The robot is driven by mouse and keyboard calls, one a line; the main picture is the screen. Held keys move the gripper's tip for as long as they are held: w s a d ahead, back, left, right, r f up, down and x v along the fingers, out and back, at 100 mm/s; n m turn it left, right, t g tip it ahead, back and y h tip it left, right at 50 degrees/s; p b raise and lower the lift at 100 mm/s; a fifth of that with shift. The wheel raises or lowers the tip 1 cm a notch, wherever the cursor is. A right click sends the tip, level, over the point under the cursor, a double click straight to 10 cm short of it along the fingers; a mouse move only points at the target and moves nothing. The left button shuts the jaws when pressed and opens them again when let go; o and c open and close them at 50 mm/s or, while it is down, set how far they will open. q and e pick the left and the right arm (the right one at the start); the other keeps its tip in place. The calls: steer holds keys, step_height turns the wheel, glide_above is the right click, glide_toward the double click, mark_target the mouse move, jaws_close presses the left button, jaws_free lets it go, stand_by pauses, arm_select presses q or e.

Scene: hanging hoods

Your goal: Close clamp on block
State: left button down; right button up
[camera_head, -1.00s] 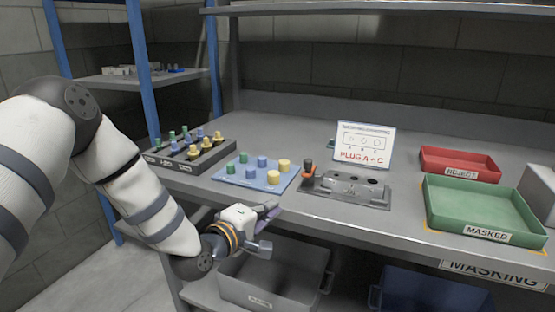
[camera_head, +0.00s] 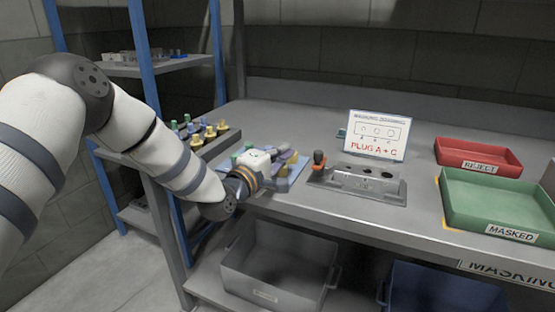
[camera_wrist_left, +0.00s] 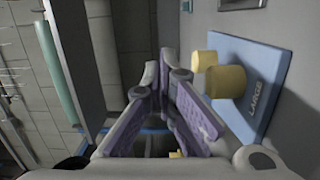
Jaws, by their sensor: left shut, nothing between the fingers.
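A grey metal block (camera_head: 357,182) with several dark holes in its top sits on the bench, in a low fixture. The clamp (camera_head: 319,160), with an orange-red handle standing up, is at the block's left end. Whether the clamp presses on the block is too small to tell. My left gripper (camera_head: 284,158) is over the blue mat, left of the clamp and apart from it. In the left wrist view its purple-padded fingers (camera_wrist_left: 168,62) are shut with nothing between them. My right gripper is not in view.
The blue mat (camera_wrist_left: 262,65) bears yellow plugs (camera_wrist_left: 224,82) close beside my left fingers. A sign reading "PLUG A + C" (camera_head: 375,136) stands behind the block. A red tray (camera_head: 478,158) and a green tray (camera_head: 497,206) are at right. Bins stand below the bench.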

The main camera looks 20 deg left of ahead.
mark_target(320, 157)
arm_select(q)
steer(key=w, duration=0.4)
steer(key=shift+d+f+b, duration=0.3)
steer(key=shift+d, duration=0.1)
steer(key=s+d, duration=0.1)
steer(key=d+r+p, duration=0.1)
steer(key=d, duration=0.1)
steer(key=shift+s, duration=0.4)
steer(key=shift+s+d, duration=0.15)
steer(key=shift+f, duration=0.25)
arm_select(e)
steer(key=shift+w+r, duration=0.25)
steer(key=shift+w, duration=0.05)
arm_select(q)
steer(key=shift+d, duration=0.1)
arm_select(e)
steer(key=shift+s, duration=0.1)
